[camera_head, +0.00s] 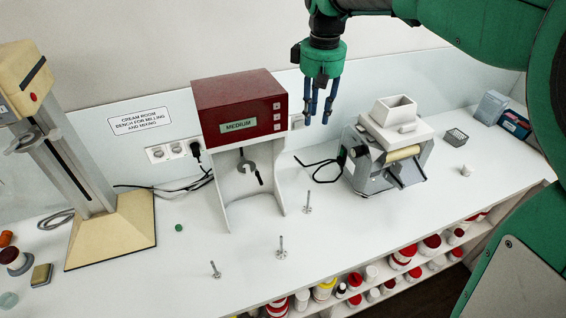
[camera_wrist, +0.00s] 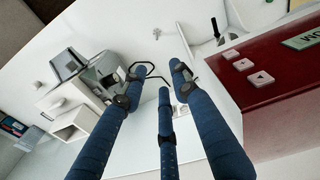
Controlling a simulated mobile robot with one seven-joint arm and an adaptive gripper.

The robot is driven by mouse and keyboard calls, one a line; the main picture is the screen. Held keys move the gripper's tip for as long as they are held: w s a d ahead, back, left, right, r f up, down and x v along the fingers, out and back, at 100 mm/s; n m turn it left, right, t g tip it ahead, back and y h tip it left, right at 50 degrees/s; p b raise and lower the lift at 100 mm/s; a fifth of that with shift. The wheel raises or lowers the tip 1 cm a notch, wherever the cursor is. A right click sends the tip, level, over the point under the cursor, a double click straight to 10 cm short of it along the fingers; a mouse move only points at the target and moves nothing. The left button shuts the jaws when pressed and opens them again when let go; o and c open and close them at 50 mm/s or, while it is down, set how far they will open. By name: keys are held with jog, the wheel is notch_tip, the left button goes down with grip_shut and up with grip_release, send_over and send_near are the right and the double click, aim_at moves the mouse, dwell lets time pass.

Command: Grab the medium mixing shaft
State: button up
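Three small metal mixing shafts stand upright on the white bench in the head view: one right of the red machine's foot (camera_head: 307,202), one in front of it (camera_head: 281,247), one farther left (camera_head: 215,269). They differ little in size here, and I cannot tell for sure which is the medium one. A small metal shaft also shows near the top of the wrist view (camera_wrist: 217,28). My gripper (camera_head: 319,115) has blue fingers, spread apart and empty. It hangs high above the back of the bench, right of the red machine and well away from the shafts.
The red machine labelled MEDIUM (camera_head: 240,105) stands left of my gripper. A grey mill with a white hopper (camera_head: 395,112) stands to the right, with a black cable beside it. A beige stand machine (camera_head: 110,230) is at left. The bench front around the shafts is mostly clear.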

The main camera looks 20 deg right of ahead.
jog(key=w+d+f, duration=0.2)
jog(key=w+d, duration=0.1)
jog(key=w, duration=0.1)
send_over(307, 209)
notch_tip(307, 209, down, 26)
jog(key=shift+w+d+f+g, duration=0.15)
jog(key=shift+w+d+g, duration=0.2)
jog(key=shift+g, duration=0.05)
notch_tip(307, 209, down, 8)
jog(key=shift+f+b, duration=0.25)
jog(key=shift+b, duration=0.05)
dwell(0.3)
jog(key=shift+s+a+f+b, duration=0.15)
jog(key=shift+f+b, duration=0.25)
jog(key=shift+f, duration=2.2)
